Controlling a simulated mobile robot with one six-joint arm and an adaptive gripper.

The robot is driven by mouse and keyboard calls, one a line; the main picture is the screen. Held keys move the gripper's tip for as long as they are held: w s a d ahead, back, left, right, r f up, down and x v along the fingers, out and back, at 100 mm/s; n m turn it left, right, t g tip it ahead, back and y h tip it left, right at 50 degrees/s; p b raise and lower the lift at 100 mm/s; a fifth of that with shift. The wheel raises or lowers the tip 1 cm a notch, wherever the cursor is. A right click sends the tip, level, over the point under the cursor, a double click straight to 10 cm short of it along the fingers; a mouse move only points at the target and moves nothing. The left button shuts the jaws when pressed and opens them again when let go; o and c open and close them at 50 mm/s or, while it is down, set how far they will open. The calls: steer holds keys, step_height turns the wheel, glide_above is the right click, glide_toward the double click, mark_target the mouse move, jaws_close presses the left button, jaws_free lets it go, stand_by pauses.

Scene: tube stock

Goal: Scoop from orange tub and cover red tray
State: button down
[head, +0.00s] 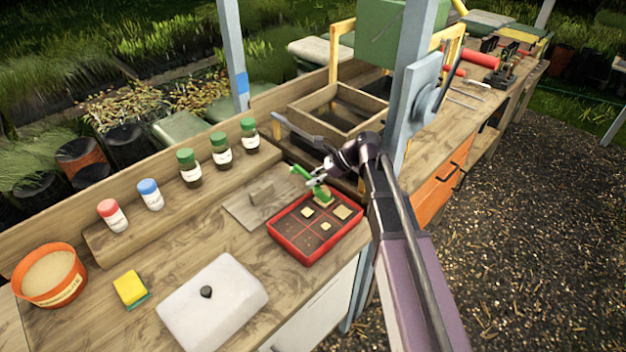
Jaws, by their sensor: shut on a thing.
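The orange tub (49,290) stands at the far left of the bench, filled near its rim with pale, sand-like material. The red tray (290,256) lies at the bench's front edge, split into several cells of dark soil. Pale patches show on the soil in several cells. My gripper (316,182) is shut on a green scoop (323,194), over the far part of the tray. The scoop's lower end is close above or at a pale patch; I cannot tell if they touch. What the scoop holds is not clear.
A white lidded box (212,302) and a yellow-green sponge (130,288) lie between tub and tray. Several small bottles (221,150) line the raised back shelf. A wooden frame (337,110) stands behind my gripper. A grey post (408,90) rises close beside my arm.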

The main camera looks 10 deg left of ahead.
steer(key=shift+d+r, duration=0.1)
steer(key=shift+p+v, duration=0.65)
steer(key=shift+v, duration=0.15)
steer(key=shift+s, duration=0.2)
steer(key=s+a, duration=1)
steer(key=s, duration=0.2)
steer(key=shift+s, duration=0.35)
stand_by(3.8)
steer(key=shift+a, duration=0.15)
steer(key=shift+w, duration=0.15)
stand_by(0.3)
